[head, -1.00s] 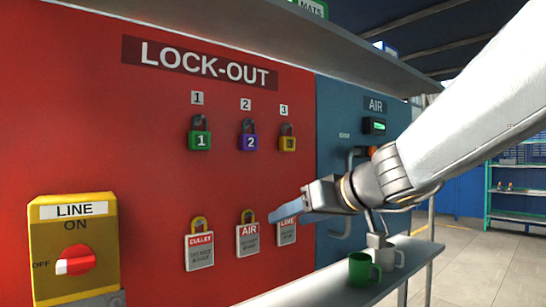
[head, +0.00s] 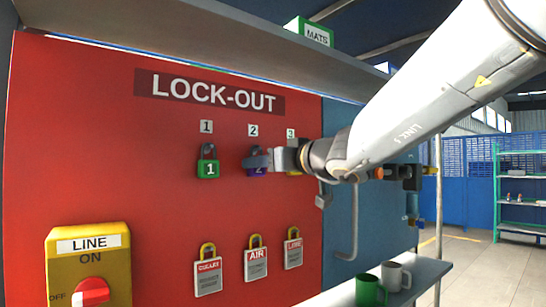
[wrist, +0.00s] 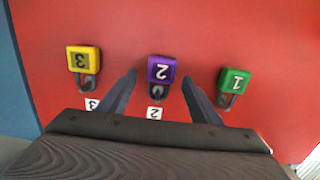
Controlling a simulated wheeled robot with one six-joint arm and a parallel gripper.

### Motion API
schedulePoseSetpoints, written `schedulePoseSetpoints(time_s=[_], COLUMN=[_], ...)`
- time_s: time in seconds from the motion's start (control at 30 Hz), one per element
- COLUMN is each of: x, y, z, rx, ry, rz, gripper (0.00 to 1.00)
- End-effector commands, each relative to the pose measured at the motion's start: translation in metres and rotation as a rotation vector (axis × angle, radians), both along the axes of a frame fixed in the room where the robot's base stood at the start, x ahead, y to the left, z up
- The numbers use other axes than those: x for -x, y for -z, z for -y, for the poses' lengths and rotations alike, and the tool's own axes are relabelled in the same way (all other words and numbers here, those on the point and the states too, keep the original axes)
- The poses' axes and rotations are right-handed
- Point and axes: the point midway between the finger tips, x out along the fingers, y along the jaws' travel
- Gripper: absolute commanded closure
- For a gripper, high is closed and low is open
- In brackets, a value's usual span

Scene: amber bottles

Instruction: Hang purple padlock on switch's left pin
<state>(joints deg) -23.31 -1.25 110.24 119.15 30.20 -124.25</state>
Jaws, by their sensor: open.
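The purple padlock (wrist: 161,70), marked 2, hangs on the red lock-out board under the label 2. In the head view the purple padlock (head: 257,170) is mostly hidden behind my gripper (head: 258,161). In the wrist view my gripper (wrist: 158,83) is open, with one finger on each side of the padlock and gaps between. I cannot tell how far the fingertips are from the board. The yellow LINE switch box (head: 88,275) with a red and white knob is at the lower left; its pins are not visible.
A green padlock (wrist: 235,81) and a yellow padlock (wrist: 83,60) hang on either side of the purple one. Several red and white tags (head: 256,264) hang below. A shelf (head: 330,297) at the lower right carries a green mug (head: 369,290) and a white mug (head: 395,277).

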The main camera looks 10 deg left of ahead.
Motion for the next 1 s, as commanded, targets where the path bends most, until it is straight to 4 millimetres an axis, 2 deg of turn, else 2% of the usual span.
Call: schedulePoseSetpoints(time_s=[0.13,0.47,0.57,0.77,1.0], x=[-0.0064,-0.0086,-0.0085,-0.0084,-0.0084], y=[0.0004,0.0010,0.0011,0.0011,-0.0010], z=[-0.0086,-0.0106,-0.0107,-0.0106,-0.0108], rx=[0.000,0.000,0.000,0.000,0.000], ry=[-0.001,0.000,0.000,0.000,-0.001], rz=[-0.001,0.000,0.000,0.000,0.001], gripper=[0.42,0.42,0.56,0.89,0.89])
